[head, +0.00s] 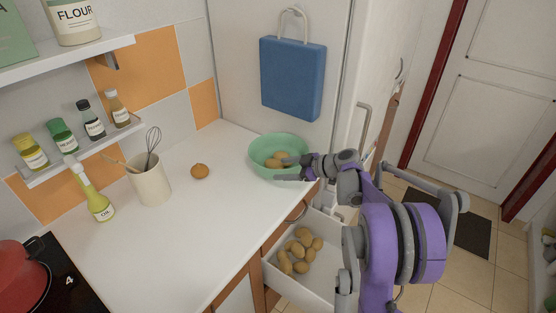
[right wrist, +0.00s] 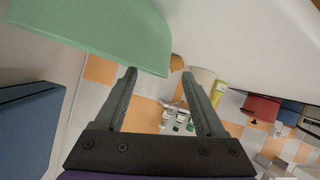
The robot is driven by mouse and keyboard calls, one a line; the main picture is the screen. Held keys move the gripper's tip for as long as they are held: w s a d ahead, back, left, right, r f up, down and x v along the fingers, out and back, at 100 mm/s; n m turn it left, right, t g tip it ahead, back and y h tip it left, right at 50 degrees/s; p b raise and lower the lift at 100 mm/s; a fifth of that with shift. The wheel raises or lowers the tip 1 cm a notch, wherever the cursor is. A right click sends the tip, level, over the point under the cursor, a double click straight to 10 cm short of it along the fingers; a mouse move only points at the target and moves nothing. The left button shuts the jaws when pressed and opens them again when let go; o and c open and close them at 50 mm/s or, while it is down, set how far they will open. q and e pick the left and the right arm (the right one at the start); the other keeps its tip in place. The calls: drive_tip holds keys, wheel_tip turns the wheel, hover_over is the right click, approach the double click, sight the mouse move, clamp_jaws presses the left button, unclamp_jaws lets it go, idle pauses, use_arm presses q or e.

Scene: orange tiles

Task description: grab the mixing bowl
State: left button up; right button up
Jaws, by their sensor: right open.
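My left gripper is not in view.
An open drawer (head: 325,285) with several potatoes juts out below the counter's right edge, under my right arm. An onion (head: 200,171), a utensil crock (head: 150,182) and an oil bottle (head: 95,195) stand left of the bowl. The front counter (head: 190,250) is clear.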

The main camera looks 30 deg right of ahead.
sight(273, 171)
drive_tip(key=x, duration=0.5)
drive_tip(key=shift+w+f, duration=0.25)
drive_tip(key=shift+f, duration=0.2)
drive_tip(key=shift+s, duration=0.1)
clamp_jaws()
idle(0.9)
